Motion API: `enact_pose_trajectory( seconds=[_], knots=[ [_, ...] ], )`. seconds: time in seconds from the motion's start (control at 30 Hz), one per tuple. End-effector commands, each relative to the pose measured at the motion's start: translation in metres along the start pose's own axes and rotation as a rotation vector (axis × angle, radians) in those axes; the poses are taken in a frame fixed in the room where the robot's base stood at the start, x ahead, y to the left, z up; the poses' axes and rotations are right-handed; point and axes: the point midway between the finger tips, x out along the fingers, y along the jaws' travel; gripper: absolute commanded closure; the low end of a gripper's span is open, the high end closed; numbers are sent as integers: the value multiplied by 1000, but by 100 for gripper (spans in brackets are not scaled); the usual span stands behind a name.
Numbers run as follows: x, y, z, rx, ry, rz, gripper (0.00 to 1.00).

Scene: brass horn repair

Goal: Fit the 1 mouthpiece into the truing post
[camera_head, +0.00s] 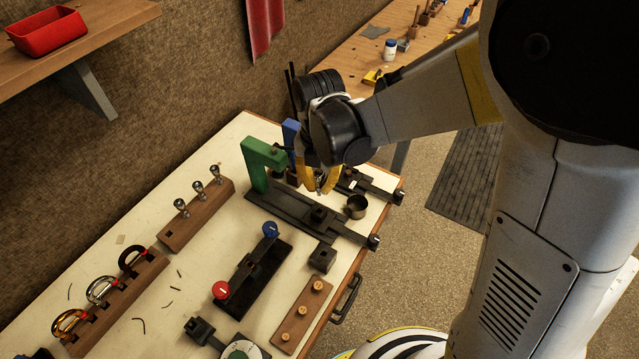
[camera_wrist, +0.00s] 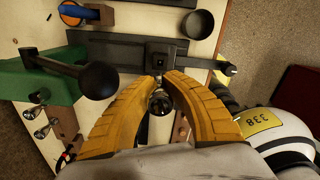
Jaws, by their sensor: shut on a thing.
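My gripper (camera_head: 320,186) is over the bench, above the dark base of the green-armed fixture (camera_head: 262,160). In the wrist view its yellow fingers (camera_wrist: 160,84) are closed around a small shiny silver mouthpiece (camera_wrist: 160,103), partly hidden between the tips. A black block with a square recess (camera_wrist: 158,56), which appears to be the truing post, stands on the dark base just beyond the fingertips. The block also shows in the head view (camera_head: 320,215). The mouthpiece looks apart from it. Several more silver mouthpieces (camera_head: 198,188) stand in a wooden rack (camera_head: 204,222).
A black ball-ended lever (camera_wrist: 98,80) projects from the green arm beside my fingers. A round metal cup (camera_head: 356,206) stands right of the base. A separate black block (camera_head: 322,257) and a fixture with red and blue knobs (camera_head: 253,278) lie nearer the front.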

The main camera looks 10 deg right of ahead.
Motion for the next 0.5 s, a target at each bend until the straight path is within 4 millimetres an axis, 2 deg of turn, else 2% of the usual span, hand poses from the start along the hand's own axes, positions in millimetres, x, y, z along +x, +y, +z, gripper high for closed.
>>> enact_pose_trajectory(
  seconds=[0.27,0.5],
  knots=[
    [18,0,0,2,0,0,100],
    [44,0,0,2,0,0,100]
  ],
)
